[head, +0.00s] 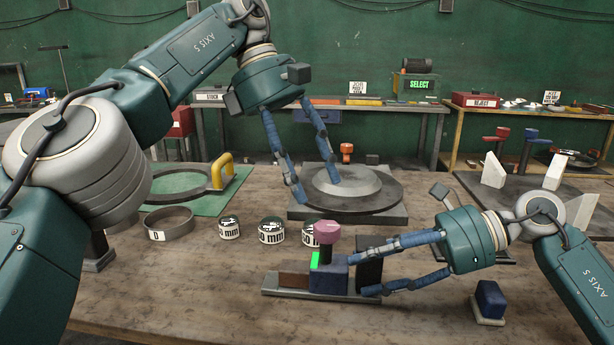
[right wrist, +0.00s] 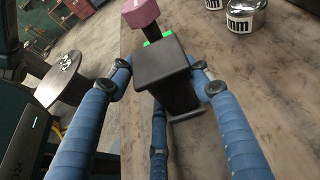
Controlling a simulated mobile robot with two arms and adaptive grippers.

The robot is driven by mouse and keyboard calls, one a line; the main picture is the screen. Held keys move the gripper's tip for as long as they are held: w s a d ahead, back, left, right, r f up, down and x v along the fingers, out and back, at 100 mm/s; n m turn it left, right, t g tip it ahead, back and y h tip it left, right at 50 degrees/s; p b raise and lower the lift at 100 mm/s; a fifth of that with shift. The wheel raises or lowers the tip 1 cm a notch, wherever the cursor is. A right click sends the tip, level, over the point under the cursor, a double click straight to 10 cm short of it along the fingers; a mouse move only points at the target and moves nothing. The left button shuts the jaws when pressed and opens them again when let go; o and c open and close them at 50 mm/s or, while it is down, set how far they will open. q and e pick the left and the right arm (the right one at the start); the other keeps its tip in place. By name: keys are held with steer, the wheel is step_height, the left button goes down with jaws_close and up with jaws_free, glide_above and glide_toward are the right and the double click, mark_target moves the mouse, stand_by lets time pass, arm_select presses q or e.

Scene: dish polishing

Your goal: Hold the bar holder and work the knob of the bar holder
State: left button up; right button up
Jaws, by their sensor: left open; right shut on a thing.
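The bar holder sits on the wooden table at centre front, with a grey base (head: 278,292), a blue block, a green patch and a black upright block (head: 370,262). Its pink knob (head: 327,228) stands on a dark stem; it also shows at the top of the right wrist view (right wrist: 140,12). My right gripper (head: 360,274) comes in from the right, shut on the bar holder. In the right wrist view its blue fingers flank the black block (right wrist: 156,72). My left gripper (head: 316,188) is open and empty, pointing down over the round grey disc, behind the knob and apart from it.
The disc (head: 390,192) lies on a dark square plate behind the bar holder. Several labelled tins (head: 272,231) and a grey ring (head: 169,223) stand left of the knob. A small blue block (head: 490,297) is at front right. The front left table is clear.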

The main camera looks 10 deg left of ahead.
steer(key=o, duration=1.2)
steer(key=shift+c, duration=0.2)
steer(key=shift+d, duration=0.1)
